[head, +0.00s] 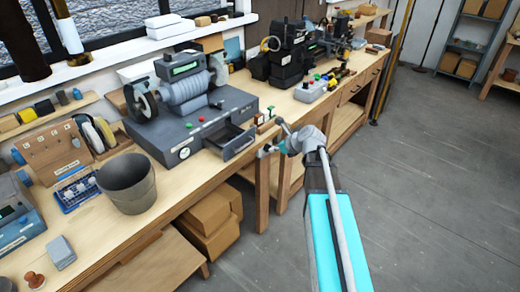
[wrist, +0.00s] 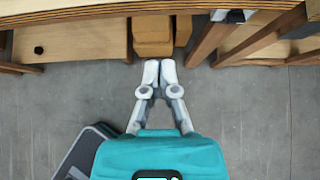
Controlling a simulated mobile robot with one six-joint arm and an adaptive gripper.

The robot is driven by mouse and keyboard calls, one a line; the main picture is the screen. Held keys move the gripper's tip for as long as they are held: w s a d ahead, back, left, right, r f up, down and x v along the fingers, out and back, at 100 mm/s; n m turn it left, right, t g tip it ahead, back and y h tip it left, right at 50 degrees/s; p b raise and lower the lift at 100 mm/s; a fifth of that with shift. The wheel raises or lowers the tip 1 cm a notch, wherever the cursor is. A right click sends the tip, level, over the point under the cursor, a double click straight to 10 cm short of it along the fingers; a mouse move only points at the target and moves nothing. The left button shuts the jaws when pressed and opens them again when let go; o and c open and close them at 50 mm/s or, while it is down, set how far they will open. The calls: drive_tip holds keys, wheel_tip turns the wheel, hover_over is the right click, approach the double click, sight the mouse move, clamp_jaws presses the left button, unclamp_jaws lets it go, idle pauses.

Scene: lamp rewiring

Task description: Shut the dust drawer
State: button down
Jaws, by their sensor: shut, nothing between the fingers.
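The dust drawer (head: 238,143) is a dark grey tray at the lower right front of the grey lathe-like machine (head: 180,100) on the bench. It stands pulled out, with its open top showing. My gripper (head: 263,152) is just to the right of the drawer front, near the bench's front edge, with a small gap apparent between them. In the wrist view my gripper (wrist: 160,64) has its two pale fingers together and empty, pointing toward the bench edge. I cannot make out the drawer in the wrist view.
A grey bin (head: 127,184) stands on the bench left of the drawer. A control box with coloured buttons (head: 310,91) and a black machine (head: 290,60) stand farther along. Cardboard boxes (head: 212,222) sit under the bench. The floor (head: 430,180) to the right is clear.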

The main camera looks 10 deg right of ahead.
drive_tip(key=w+a+f+b, duration=0.5)
drive_tip(key=w+a, duration=0.2)
drive_tip(key=w, duration=0.2)
drive_tip(key=shift+w+f, duration=0.15)
drive_tip(key=shift+f, duration=0.15)
idle(0.3)
drive_tip(key=shift+w+d, duration=0.1)
idle(0.3)
